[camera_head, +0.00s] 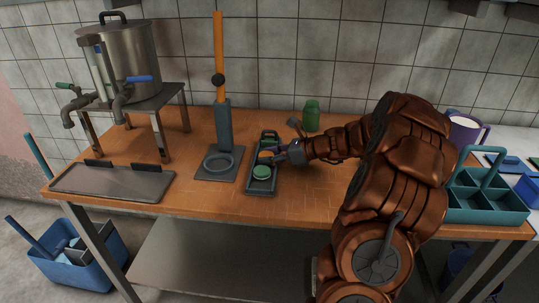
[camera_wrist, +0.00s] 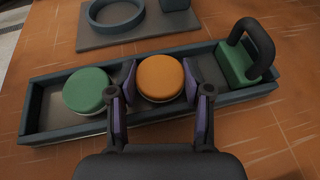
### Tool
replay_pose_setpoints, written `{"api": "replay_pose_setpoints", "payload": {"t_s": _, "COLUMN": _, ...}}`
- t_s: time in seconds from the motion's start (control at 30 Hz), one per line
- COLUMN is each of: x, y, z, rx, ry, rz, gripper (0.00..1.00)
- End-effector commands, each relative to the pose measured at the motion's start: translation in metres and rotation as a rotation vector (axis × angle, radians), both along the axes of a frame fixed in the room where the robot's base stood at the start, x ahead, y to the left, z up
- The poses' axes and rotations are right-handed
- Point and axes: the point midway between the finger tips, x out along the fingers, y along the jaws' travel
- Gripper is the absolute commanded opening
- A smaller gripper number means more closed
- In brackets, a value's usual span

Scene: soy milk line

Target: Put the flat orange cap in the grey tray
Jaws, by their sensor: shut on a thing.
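The flat orange cap (camera_wrist: 160,77) is between the two purple-padded fingers of my gripper (camera_wrist: 160,92), which is shut on it. It has a pale underside and is level, over the middle of the long grey tray (camera_wrist: 45,108). I cannot tell whether it touches the tray floor. A round green cap (camera_wrist: 87,90) lies in the tray left of the fingers. In the head view my gripper (camera_head: 277,156) reaches from the right over the tray (camera_head: 261,189), and the orange cap (camera_head: 265,155) shows just behind the green cap (camera_head: 261,172).
A green block with a dark handle (camera_wrist: 240,62) sits in the tray's right end. A stand with a ring and orange post (camera_head: 219,60) is left of the tray. A green jar (camera_head: 311,115) stands behind; a teal caddy (camera_head: 487,197) is at right.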

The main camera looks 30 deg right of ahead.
Motion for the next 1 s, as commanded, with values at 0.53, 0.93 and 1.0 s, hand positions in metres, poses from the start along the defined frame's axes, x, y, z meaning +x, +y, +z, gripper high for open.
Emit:
{"api": "replay_pose_setpoints", "payload": {"t_s": 0.53, "x": 0.0, "y": 0.0, "z": 0.003, "rx": -0.003, "ry": 0.0, "rz": 0.001, "gripper": 0.6}}
{"api": "replay_pose_setpoints", "payload": {"t_s": 0.93, "x": -0.051, "y": -0.041, "z": 0.031, "rx": -0.006, "ry": -0.002, "rz": -0.005, "gripper": 0.6}}
{"api": "replay_pose_setpoints", "payload": {"t_s": 1.0, "x": -0.06, "y": -0.049, "z": 0.036, "rx": -0.005, "ry": -0.003, "rz": -0.005, "gripper": 0.6}}
